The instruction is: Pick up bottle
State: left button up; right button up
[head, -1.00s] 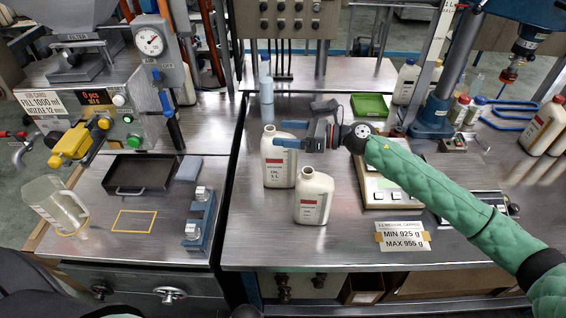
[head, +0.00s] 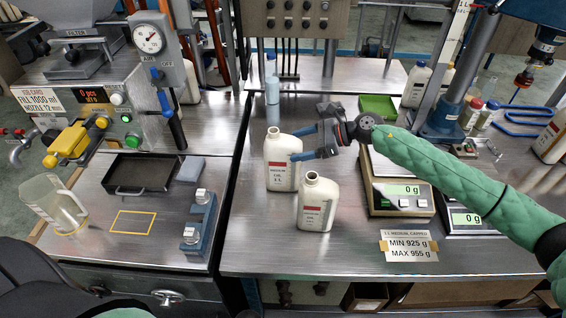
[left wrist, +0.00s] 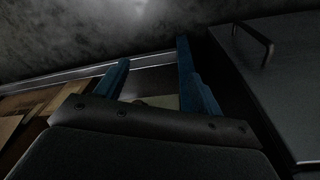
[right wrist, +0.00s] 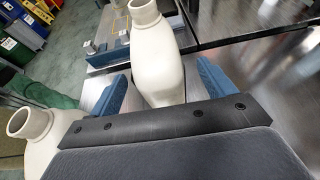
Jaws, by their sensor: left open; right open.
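Two white open-necked bottles with red-and-white labels stand upright on the right metal bench: a rear bottle (head: 281,172) and a front bottle (head: 317,212). My right gripper (head: 297,145) is open and comes in from the right at the rear bottle's upper part. In the right wrist view the rear bottle (right wrist: 158,62) stands between the spread blue fingers (right wrist: 158,85), and the front bottle (right wrist: 42,140) is at the left, outside them. Contact cannot be told. My left gripper (left wrist: 152,54) is open and empty in its dark wrist view, low near a drawer front.
Scales (head: 402,197) reading 0 g stand right of the bottles, with a limit card (head: 409,246) in front. A green tray (head: 378,107) and a light-blue bottle (head: 272,85) stand behind. A clear jug (head: 58,205) and black tray (head: 140,173) are on the left bench.

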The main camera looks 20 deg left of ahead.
aim_at(286, 150)
jog(key=p+x, duration=0.3)
jog(key=x, duration=0.1)
jog(key=shift+s+f, duration=0.15)
jog(key=shift+a+f, duration=0.25)
jog(key=shift+a, duration=0.05)
pick_arm(q)
notch_tip(286, 150, down, 9)
jog(key=s+a, duration=0.2)
jog(key=shift+a, duration=0.1)
pick_arm(e)
jog(key=shift+c, duration=0.4)
jog(key=c, duration=1.1)
pick_arm(q)
jog(key=shift+s, duration=0.15)
pick_arm(e)
jog(key=shift+c, duration=0.7)
